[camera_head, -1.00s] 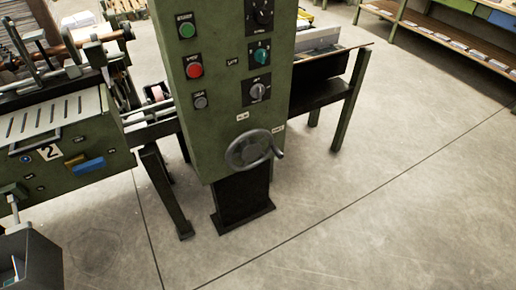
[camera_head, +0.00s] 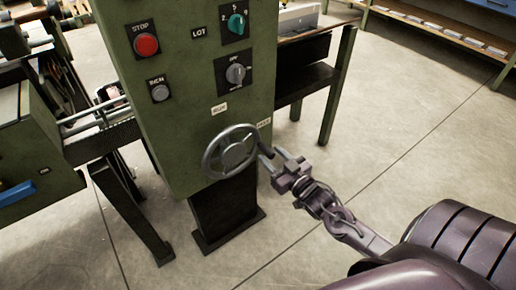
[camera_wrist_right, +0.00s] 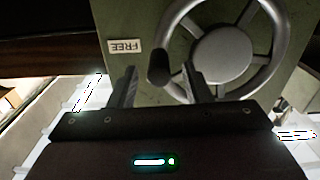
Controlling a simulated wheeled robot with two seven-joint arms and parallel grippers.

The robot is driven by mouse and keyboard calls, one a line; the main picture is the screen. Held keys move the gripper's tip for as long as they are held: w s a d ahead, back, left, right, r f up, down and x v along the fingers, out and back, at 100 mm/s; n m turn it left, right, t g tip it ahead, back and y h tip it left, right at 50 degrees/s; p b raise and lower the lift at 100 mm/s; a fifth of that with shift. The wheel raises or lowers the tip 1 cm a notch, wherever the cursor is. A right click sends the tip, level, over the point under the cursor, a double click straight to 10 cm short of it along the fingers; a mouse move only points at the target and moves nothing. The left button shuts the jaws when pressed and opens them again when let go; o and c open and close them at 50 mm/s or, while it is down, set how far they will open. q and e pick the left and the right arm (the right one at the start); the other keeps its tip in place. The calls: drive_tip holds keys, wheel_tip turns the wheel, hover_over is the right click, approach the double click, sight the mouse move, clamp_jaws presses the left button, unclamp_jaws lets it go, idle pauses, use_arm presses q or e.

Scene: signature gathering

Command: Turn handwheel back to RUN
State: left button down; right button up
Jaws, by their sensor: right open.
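The grey handwheel (camera_head: 230,151) is mounted low on the front of the green control cabinet (camera_head: 185,125). A small label (camera_head: 219,108) sits above it and another label (camera_head: 264,123) at its upper right. In the right wrist view that second label (camera_wrist_right: 125,46) reads FREE. My right gripper (camera_head: 267,160) is at the wheel's right edge. In the right wrist view its open fingers (camera_wrist_right: 158,80) stand on either side of the wheel's dark handle knob (camera_wrist_right: 159,67); I cannot tell whether they touch it. My left gripper is not in view.
A red STOP button (camera_head: 146,44), a teal selector (camera_head: 236,24) and a grey selector (camera_head: 236,73) are on the cabinet above the wheel. A dark pedestal (camera_head: 225,210) supports it. A green machine (camera_head: 35,140) stands at left.

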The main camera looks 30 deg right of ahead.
sight(261, 145)
drive_tip(key=w, duration=0.5)
drive_tip(key=shift+a+f+b, duration=0.1)
drive_tip(key=shift+a+b, duration=0.05)
drive_tip(key=shift+b, duration=0.15)
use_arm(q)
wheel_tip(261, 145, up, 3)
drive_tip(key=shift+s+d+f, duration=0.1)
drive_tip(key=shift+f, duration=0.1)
use_arm(e)
clamp_jaws()
